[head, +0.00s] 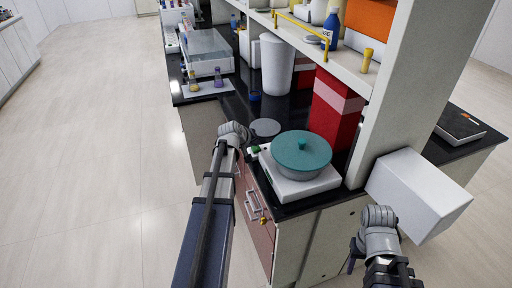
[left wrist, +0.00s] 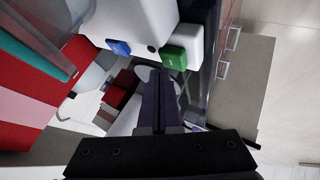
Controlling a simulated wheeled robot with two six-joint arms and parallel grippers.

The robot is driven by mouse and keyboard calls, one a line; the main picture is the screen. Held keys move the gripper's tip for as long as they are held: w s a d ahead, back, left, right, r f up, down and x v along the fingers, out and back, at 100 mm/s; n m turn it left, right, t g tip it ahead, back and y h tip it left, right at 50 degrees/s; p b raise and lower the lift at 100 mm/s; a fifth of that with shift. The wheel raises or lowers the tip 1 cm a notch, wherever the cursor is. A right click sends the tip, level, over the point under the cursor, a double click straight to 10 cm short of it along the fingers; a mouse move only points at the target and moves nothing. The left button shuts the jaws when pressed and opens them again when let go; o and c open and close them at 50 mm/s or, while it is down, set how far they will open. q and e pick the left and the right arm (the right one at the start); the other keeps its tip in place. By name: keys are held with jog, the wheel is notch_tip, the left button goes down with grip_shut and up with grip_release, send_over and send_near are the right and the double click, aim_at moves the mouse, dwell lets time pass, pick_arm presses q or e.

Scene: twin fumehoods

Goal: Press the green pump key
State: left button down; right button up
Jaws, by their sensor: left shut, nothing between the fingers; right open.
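The green pump key (left wrist: 173,57) is a square button on the front of a white device (left wrist: 140,22), beside a blue key (left wrist: 118,47). In the head view the green key (head: 254,150) is a small spot at the left corner of the white device (head: 300,188). My left gripper (left wrist: 160,75) is shut and empty, its fingertips close below the green key in the wrist picture. I cannot tell whether they touch it. My left wrist hides part of its fingers in the head view. My right gripper (head: 355,258) is open and empty, low beside the bench.
A pan with a teal lid (head: 301,150) sits on the white device. A red-and-pink box (head: 335,108) stands behind it, under a shelf (head: 345,70). A white box (head: 416,195) sticks out near my right arm. The floor at left is clear.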

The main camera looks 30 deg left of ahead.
aim_at(255, 150)
pick_arm(q)
jog(key=shift+r, duration=0.1)
notch_tip(255, 150, up, 6)
jog(key=p, duration=0.6)
dwell(0.3)
